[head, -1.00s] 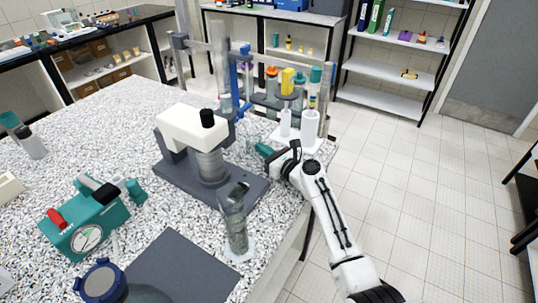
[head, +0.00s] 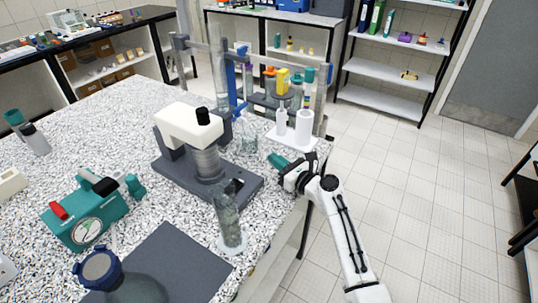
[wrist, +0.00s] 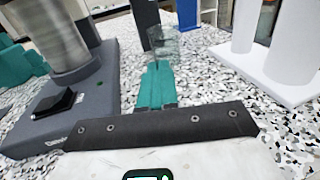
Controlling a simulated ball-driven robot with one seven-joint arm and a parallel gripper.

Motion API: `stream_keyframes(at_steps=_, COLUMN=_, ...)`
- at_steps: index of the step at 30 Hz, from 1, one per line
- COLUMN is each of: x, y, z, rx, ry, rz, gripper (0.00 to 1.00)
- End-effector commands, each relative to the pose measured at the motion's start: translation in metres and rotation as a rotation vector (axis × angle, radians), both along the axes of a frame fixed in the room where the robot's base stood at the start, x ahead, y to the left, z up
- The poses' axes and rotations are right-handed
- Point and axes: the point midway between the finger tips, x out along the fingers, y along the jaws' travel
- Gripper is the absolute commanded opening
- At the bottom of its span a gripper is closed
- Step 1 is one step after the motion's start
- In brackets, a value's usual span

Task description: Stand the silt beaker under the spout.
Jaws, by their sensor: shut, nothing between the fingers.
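My gripper (head: 272,158) has teal fingers and is shut with nothing between them, above the table to the right of the sieve shaker (head: 207,150). In the wrist view the closed fingers (wrist: 157,85) point at a clear glass beaker (wrist: 178,45), a little beyond their tips. In the head view this glass (head: 245,137) stands behind the shaker's right side. I cannot tell whether it holds silt. The shaker has a white head, a grey sieve stack and a dark base. A small black piece (wrist: 55,103) on the base may be the spout.
A tall glass cylinder (head: 229,225) stands at the table's front right, near a dark mat (head: 165,265). A teal gauge device (head: 88,218) is at left.

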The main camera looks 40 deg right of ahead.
Motion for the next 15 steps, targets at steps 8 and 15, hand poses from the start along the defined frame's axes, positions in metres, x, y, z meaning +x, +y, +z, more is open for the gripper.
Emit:
stream_keyframes(at_steps=8, x=-0.044, y=-0.003, z=-0.002, rx=0.001, ry=0.001, rz=0.000, gripper=0.00)
stream_keyframes(at_steps=15, x=-0.057, y=-0.004, z=0.000, rx=0.000, ry=0.001, rz=0.001, gripper=0.00)
